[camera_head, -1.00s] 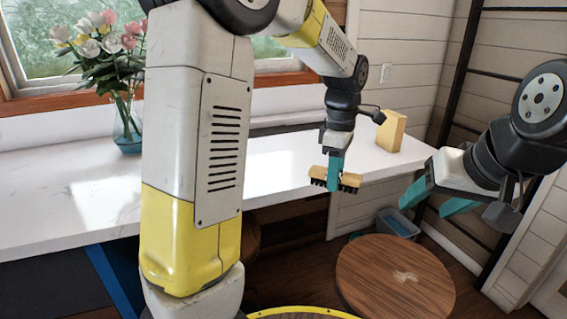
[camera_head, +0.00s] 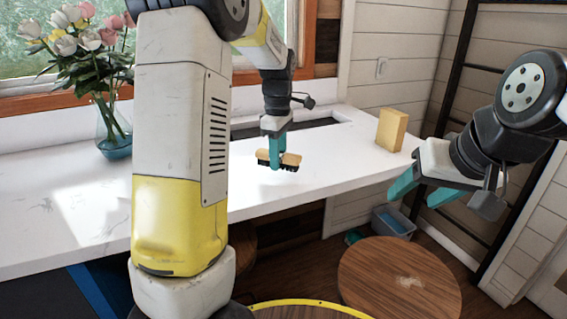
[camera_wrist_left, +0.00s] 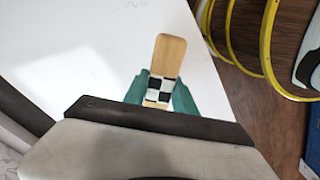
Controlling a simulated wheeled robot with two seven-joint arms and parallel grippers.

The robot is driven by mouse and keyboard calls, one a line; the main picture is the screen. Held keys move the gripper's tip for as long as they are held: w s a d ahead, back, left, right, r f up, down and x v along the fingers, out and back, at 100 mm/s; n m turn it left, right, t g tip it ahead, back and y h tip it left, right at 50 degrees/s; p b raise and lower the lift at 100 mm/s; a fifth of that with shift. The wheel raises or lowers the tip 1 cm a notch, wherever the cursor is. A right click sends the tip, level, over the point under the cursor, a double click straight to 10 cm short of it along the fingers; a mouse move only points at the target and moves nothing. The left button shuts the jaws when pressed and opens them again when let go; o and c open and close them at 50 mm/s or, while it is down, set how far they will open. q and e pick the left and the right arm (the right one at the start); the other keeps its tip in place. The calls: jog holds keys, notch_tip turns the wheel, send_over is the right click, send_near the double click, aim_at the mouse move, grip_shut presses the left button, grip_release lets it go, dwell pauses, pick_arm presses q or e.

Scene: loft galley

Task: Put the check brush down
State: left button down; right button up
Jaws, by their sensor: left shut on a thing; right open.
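The check brush (camera_head: 290,160) has a tan wooden body and dark bristles that point down. In the left wrist view its wooden end and black-and-white check band (camera_wrist_left: 169,58) show between the teal fingers. My left gripper (camera_head: 274,160) is shut on the brush around its middle and holds it level. The brush appears over the white counter (camera_head: 330,165), near its front edge. I cannot tell whether the bristles touch the counter. My right gripper (camera_head: 422,196) is open and empty, at the right, in front of the counter's right end.
A tan block (camera_head: 391,130) stands upright at the counter's right end. A glass vase of flowers (camera_head: 113,135) stands at the left. A dark recess (camera_head: 285,126) lies behind the brush. Round wooden stools (camera_head: 400,280) and a grey bin (camera_head: 392,222) are below. The counter around the brush is clear.

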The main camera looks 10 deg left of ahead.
pick_arm(q)
jog(key=shift+w+a+f, duration=0.1)
jog(key=shift+w+a, duration=0.25)
jog(key=shift+a, duration=0.4)
jog(key=shift+f, duration=1.75)
jog(key=shift+f, duration=0.15)
jog(key=c, duration=1)
grip_release()
